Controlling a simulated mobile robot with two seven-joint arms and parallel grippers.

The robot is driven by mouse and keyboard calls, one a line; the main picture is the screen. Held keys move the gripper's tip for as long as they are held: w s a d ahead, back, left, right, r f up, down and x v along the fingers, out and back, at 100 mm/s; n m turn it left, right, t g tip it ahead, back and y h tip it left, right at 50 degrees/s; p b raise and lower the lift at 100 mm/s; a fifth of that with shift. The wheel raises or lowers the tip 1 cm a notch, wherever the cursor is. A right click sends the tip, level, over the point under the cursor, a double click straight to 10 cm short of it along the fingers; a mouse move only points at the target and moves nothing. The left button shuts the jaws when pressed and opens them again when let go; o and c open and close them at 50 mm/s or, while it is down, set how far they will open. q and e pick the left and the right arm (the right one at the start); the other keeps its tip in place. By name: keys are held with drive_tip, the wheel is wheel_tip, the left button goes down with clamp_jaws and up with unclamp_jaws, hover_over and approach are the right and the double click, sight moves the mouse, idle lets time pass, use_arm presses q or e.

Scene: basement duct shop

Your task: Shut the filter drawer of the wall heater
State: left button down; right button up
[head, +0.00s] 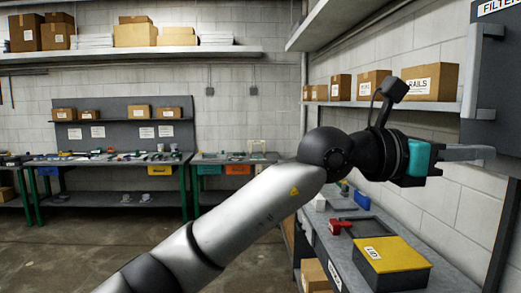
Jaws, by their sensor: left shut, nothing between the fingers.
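A dark panel (505,75) with a cut-off label starting "FILTE" stands at the right edge, part of what looks like the wall heater. A light grey upright handle (484,72) is on its left side. The panel runs out of the picture, and I cannot tell how far the filter drawer stands out. My left gripper (488,153) reaches across from the lower left. Its fingers are shut and empty, pointing right, below the handle and in front of the panel's lower part. I cannot tell whether they touch it. My right gripper is out of view.
Below my left gripper, a bench holds a yellow-topped box (392,254) marked "LID", a red tool (338,226) and a blue item (362,199). A wall shelf (390,104) with cardboard boxes runs behind my wrist. Workbenches (100,160) line the back wall; floor at left is clear.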

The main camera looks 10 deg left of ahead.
use_arm(q)
drive_tip(key=x, duration=0.3)
drive_tip(key=shift+w+d, duration=0.1)
drive_tip(key=shift+d, duration=0.1)
drive_tip(key=shift+r, duration=0.2)
idle(0.3)
